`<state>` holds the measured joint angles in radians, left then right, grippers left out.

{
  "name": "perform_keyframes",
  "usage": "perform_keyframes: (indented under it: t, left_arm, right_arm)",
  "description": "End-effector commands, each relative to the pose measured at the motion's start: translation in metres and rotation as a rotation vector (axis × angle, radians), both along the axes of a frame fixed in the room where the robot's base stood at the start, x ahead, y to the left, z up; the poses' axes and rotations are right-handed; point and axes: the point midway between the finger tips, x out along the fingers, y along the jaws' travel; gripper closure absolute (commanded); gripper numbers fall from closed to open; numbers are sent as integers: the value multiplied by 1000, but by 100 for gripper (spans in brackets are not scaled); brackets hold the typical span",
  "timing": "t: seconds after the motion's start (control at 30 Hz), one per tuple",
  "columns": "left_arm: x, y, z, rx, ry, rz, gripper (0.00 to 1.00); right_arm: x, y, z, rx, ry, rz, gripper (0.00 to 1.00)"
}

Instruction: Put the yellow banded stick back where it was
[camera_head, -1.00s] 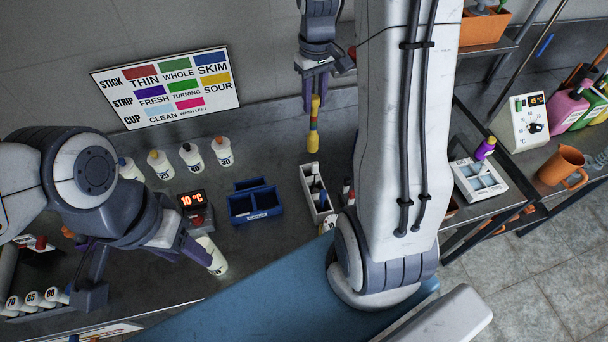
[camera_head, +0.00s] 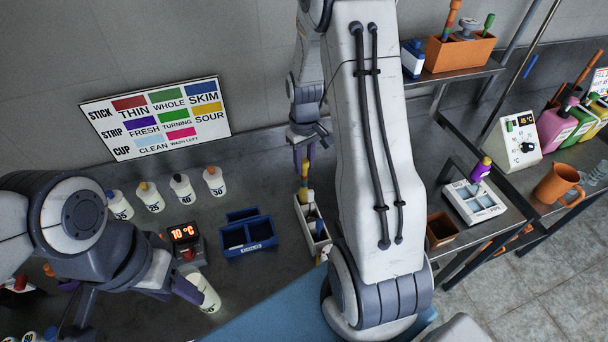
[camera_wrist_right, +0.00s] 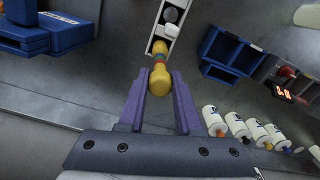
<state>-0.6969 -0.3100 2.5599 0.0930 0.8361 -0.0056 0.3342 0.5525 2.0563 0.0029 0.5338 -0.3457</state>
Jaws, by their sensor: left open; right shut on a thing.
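The yellow banded stick (camera_head: 304,187) is upright in my right gripper (camera_head: 304,164), which is shut on its upper part. In the right wrist view, the stick (camera_wrist_right: 160,80) shows a yellow knob and red and green bands between the purple fingers (camera_wrist_right: 160,100). Its lower end is at the far end of the white rack (camera_head: 325,240); I cannot tell whether it is inside a slot. The rack also shows in the right wrist view (camera_wrist_right: 152,38). My left gripper (camera_head: 178,287) is open, beside a white bottle (camera_head: 207,295).
A blue two-part bin (camera_head: 250,236) stands left of the rack. A red temperature display (camera_head: 186,236) and several white bottles (camera_head: 181,188) are further left. My right arm hides the counter right of the rack. A colour chart (camera_head: 158,118) is on the wall.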

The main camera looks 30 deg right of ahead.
Motion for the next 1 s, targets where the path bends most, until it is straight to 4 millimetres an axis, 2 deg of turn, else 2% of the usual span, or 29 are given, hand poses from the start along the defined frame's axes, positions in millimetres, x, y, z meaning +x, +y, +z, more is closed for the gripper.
perform_keyframes:
  t: [0.3,0.7,0.73,0.8,1.0]
  left_arm:
    - [0,0,14,0,0,-2,47]
    - [0,0,10,0,0,-2,47]
    - [0,0,10,0,0,-2,47]
    - [0,0,11,0,0,-2,47]
    - [0,0,11,0,0,-2,47]
  right_arm:
    - [-1,0,-39,1,2,0,100]
    - [0,0,-47,0,-1,0,100]
    - [0,0,-47,0,-1,0,63]
    - [0,0,-46,0,-1,0,37]
    - [0,0,-45,0,-1,0,37]
